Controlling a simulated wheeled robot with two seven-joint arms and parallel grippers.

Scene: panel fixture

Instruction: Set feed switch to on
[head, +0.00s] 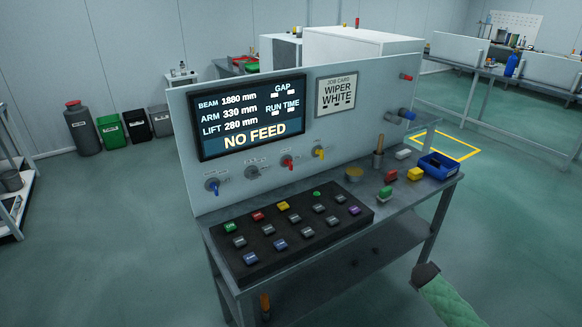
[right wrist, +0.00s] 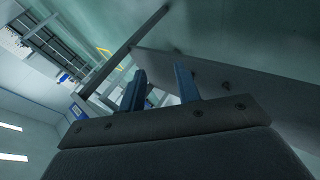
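An upright grey panel (head: 380,115) stands at the back of a bench. Its screen (head: 250,117) reads NO FEED, with beam, arm and lift values above. Below the screen is a row of small levers: blue (head: 213,185), grey (head: 252,172), red (head: 288,162) and yellow (head: 319,152). Their labels are too small to read, so I cannot tell which is the feed switch. My right gripper (right wrist: 160,88) shows two separated fingers with nothing held between them. In the head view my right arm's dark end is at lower right, away from the panel. My left gripper is not in view.
A dark button box (head: 290,244) with several coloured buttons lies on the bench before the panel. To its right are coloured blocks, a blue bin (head: 438,167) and a wooden-handled tool (head: 378,152). A job card (head: 336,94) reads WIPER WHITE. Floor is clear at lower right.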

